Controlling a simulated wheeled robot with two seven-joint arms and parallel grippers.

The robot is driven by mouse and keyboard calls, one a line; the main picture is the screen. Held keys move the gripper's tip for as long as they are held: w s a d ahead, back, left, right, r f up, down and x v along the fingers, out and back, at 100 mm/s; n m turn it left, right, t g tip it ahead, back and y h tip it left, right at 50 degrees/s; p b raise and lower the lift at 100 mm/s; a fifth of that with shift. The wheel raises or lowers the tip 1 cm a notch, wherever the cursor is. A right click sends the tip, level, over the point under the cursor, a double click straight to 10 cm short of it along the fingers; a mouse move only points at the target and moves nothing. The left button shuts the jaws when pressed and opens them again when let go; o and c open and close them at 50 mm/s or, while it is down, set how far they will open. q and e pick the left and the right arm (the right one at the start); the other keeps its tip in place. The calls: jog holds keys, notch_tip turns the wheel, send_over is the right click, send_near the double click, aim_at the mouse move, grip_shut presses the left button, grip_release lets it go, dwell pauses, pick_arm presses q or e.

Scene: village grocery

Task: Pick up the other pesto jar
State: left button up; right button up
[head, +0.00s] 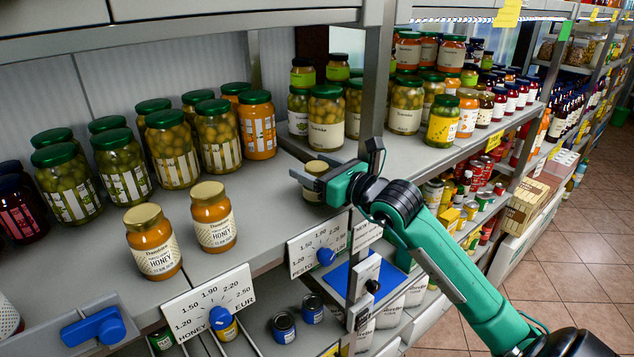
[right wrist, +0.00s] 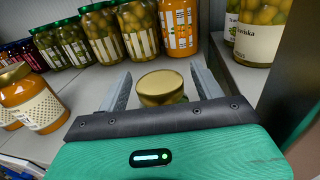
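A small jar with a gold lid and pale label (head: 316,168), which appears to be the pesto jar, stands on the shelf behind the pesto price dial. My right gripper (head: 338,170) reaches in from the right with its fingers around this jar. In the right wrist view the gold lid (right wrist: 161,84) sits between the two fingers, with a narrow gap visible on each side, so the right gripper (right wrist: 162,95) looks open. The lower part of the jar is mostly hidden by the gripper. My left gripper is not in view.
Two honey jars (head: 152,243) stand left on the same shelf, with several green-lidded jars (head: 172,150) behind. A grey shelf post (head: 374,75) rises close to my right gripper. A pesto dial (head: 320,248) and a honey dial (head: 210,303) hang on the shelf's front edge.

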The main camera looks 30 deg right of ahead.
jog(key=c, duration=1.1)
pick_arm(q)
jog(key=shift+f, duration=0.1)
pick_arm(e)
jog(key=shift+s+a+r+b, duration=0.15)
jog(key=shift+r+b, duration=0.2)
jog(key=shift+b, duration=0.5)
notch_tip(320, 180, up, 6)
jog(key=shift+b, duration=1)
jog(key=shift+s+a+r+b, duration=0.1)
jog(key=shift+s+a+b, duration=0.15)
jog(key=shift+b, duration=0.1)
pick_arm(q)
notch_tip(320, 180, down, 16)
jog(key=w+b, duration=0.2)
jog(key=b, duration=1.1)
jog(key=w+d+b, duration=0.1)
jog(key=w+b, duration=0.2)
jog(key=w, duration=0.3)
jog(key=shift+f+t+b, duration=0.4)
pick_arm(e)
jog(key=shift+s+a+r, duration=0.1)
jog(key=shift+s+a, duration=1.95)
jog(key=shift+s, duration=0.35)
jog(key=shift+s+a+f, duration=0.1)
jog(key=shift+s+a, duration=1.9)
jog(key=shift+s, duration=0.4)
jog(key=shift+s+a+r, duration=0.1)
jog(key=shift+s+a, duration=1.95)
jog(key=shift+s, duration=0.35)
